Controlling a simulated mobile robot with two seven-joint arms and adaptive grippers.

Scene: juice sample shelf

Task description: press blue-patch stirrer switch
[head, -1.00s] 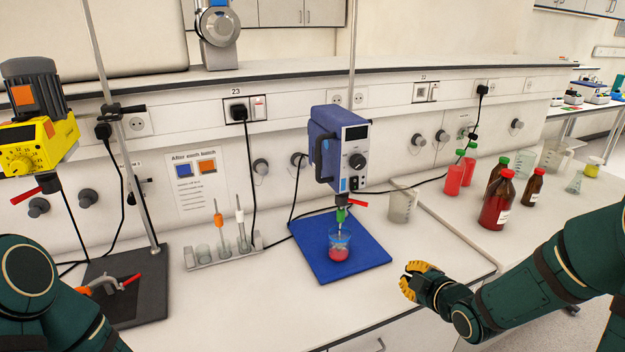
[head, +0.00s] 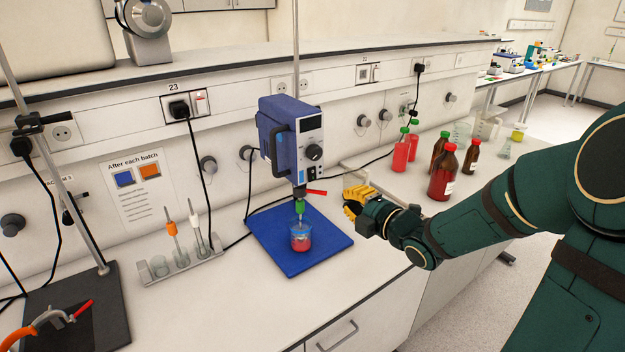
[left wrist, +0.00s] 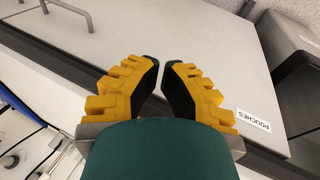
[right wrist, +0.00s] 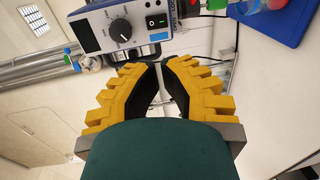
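The blue stirrer (head: 287,140) hangs on its rod above a blue base plate (head: 318,253), its shaft reaching into a small beaker of red liquid (head: 300,240). In the right wrist view, its front shows a dial, a black rocker switch (right wrist: 157,21) and a blue patch (right wrist: 158,37) beside it. The switch position is unclear. My right gripper (head: 353,200) is right of the stirrer, apart from it and lower than the switch. Its fingertips (right wrist: 160,64) are together and empty. My left gripper (left wrist: 161,62) has its fingertips nearly together, empty, away from the stirrer.
A posted note (head: 143,190) has blue and orange squares. A rack of glassware (head: 182,268) stands left of the blue plate. Red bottles (head: 443,173) stand at the right. A dark plate (head: 105,300) with a rod is at far left. Black cables run behind the stirrer.

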